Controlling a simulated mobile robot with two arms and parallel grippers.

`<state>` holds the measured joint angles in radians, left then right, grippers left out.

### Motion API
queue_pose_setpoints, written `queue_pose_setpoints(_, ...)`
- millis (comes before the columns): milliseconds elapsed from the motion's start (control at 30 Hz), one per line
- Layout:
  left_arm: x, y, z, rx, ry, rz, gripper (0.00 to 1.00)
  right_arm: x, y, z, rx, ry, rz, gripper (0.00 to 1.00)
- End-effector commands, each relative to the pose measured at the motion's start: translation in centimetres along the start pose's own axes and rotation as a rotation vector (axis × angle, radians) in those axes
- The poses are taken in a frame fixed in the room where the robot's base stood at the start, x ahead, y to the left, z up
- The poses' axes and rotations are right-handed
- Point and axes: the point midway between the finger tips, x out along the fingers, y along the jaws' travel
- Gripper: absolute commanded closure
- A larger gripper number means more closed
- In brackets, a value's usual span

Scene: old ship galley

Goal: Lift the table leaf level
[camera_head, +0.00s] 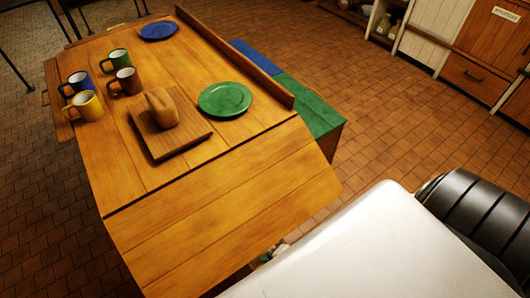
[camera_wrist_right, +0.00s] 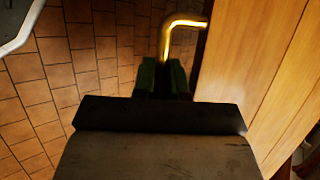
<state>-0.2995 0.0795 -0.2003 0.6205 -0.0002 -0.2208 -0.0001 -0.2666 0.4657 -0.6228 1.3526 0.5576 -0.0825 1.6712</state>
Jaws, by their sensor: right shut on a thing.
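The wooden table leaf (camera_head: 225,215) is at the near end of the table in the head view. It slopes down from the seam with the tabletop (camera_head: 205,62). My right gripper (camera_head: 270,253) is low beside the leaf's near edge, mostly hidden by my white arm. In the right wrist view, my right gripper (camera_wrist_right: 163,76) is shut on a bent brass bar (camera_wrist_right: 184,21) beside a wooden panel (camera_wrist_right: 245,75). The lower end of the bar is hidden between the dark green fingers. My left gripper is not in view.
On the tabletop stand several mugs (camera_head: 88,106), a bread loaf (camera_head: 162,108) on a board (camera_head: 180,137), a green plate (camera_head: 225,99) and a blue plate (camera_head: 159,31). A blue and green bench (camera_head: 310,107) stands along the right side. Tiled floor (camera_head: 400,130) is clear beyond it.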

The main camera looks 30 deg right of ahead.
Motion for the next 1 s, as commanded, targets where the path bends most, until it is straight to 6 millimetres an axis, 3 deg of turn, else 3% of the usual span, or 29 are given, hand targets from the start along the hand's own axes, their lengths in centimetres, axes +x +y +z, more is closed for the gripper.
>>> queue_pose_setpoints(33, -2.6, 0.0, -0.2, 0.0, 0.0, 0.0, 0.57, -2.0, -1.0, 0.6, 0.009, 0.002, 0.029, 1.0)
queue_pose_setpoints(500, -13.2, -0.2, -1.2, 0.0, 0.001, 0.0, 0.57, -10.0, -4.4, 4.0, 0.099, 0.002, 0.239, 1.0)
queue_pose_setpoints(800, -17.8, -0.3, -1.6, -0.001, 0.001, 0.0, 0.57, -13.3, -6.9, 5.4, 0.098, 0.002, 0.234, 1.0)
queue_pose_setpoints(1000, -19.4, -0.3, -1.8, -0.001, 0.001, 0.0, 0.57, -14.4, -7.9, 5.8, 0.096, 0.002, 0.233, 1.0)
